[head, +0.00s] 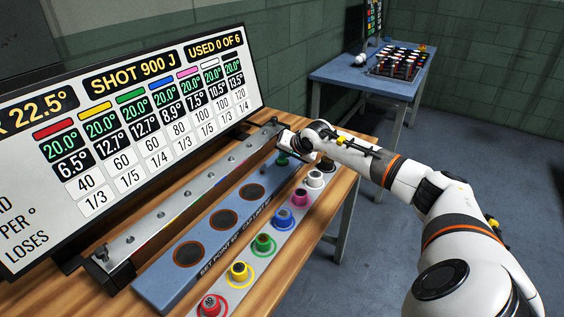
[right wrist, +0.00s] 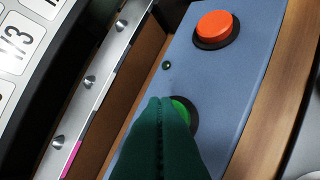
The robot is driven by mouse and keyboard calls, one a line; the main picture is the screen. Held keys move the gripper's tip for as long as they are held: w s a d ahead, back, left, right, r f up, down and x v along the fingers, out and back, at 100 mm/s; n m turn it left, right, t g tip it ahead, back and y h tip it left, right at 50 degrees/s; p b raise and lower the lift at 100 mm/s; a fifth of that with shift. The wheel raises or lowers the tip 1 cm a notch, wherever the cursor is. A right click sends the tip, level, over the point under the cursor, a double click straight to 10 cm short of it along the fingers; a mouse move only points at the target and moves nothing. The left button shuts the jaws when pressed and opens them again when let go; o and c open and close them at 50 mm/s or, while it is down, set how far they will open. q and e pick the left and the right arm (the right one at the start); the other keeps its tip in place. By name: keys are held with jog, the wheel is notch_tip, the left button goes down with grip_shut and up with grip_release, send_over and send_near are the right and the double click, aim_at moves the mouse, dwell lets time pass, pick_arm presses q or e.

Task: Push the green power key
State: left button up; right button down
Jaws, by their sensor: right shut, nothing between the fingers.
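The green power key (right wrist: 185,110) is a round button in a dark ring on the blue panel (right wrist: 235,75), seen in the right wrist view. My right gripper (right wrist: 167,103) is shut and empty, its dark green fingertips covering the key's left and lower parts. The tips lie over the key in the picture, but I cannot tell whether they touch it. In the head view my right gripper (head: 284,157) is low over the far end of the panel, and the key is not clearly distinct from the fingertips there. My left gripper is not in view.
An orange-red button (right wrist: 215,27) and a small dark stud stand beyond the key. A metal rail (head: 190,187) and large screen (head: 130,125) run along the left. Several coloured pegs, including a green one (head: 263,243), line the right strip. A blue table (head: 345,76) stands behind.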

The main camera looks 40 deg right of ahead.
aim_at(285, 161)
jog(key=shift+f, duration=0.1)
dwell(0.3)
jog(key=shift+r+p, duration=0.3)
jog(key=shift+r, duration=0.55)
jog(key=shift+r, duration=0.1)
notch_tip(285, 161, up, 6)
jog(key=p, duration=0.3)
dwell(0.4)
